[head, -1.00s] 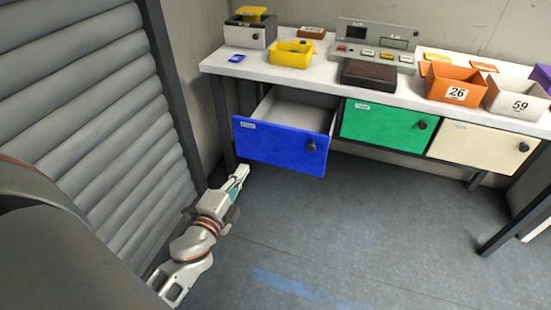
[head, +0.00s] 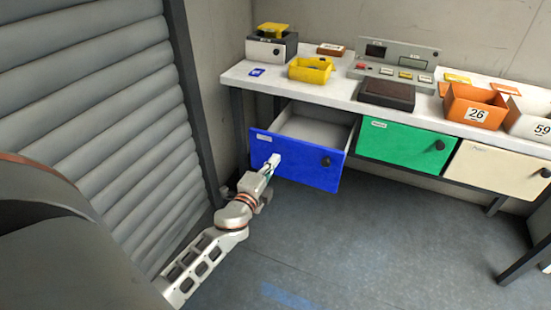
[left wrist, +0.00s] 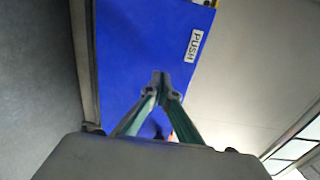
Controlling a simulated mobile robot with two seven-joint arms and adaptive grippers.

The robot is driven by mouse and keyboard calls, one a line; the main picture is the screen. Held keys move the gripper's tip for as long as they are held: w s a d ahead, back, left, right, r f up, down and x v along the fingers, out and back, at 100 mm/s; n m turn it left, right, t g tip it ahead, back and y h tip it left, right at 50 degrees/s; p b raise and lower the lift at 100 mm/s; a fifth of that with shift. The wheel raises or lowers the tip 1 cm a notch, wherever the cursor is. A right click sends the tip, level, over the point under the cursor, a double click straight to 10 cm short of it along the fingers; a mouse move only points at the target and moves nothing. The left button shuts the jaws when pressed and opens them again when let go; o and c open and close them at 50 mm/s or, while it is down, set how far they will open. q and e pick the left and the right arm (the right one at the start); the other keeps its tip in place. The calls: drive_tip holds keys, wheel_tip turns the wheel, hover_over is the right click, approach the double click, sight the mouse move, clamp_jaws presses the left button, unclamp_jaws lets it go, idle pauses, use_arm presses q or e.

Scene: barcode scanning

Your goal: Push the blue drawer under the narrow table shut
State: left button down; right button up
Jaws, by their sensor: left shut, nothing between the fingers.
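The blue drawer (head: 298,162) under the narrow table (head: 345,99) stands pulled out, its grey inside showing from above. It has a dark round knob at its right and a small label at its upper left. My left gripper (head: 273,162) is shut and empty, its fingertips at the left part of the drawer's blue front. In the left wrist view the shut fingertips (left wrist: 161,84) lie over the blue front (left wrist: 135,50), beside a label reading PUSH (left wrist: 193,46). I cannot tell whether they touch it. My right gripper is not in view.
A green drawer (head: 400,149) and a cream drawer (head: 497,174) are shut to the right. The tabletop holds a yellow bin (head: 311,70), a control panel (head: 395,62) and an orange bin (head: 474,106). A grey slatted wall (head: 90,90) is at the left. The floor in front is clear.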

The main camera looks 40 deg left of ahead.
use_arm(q)
drive_tip(key=shift+x, duration=0.9)
drive_tip(key=shift+w, duration=0.1)
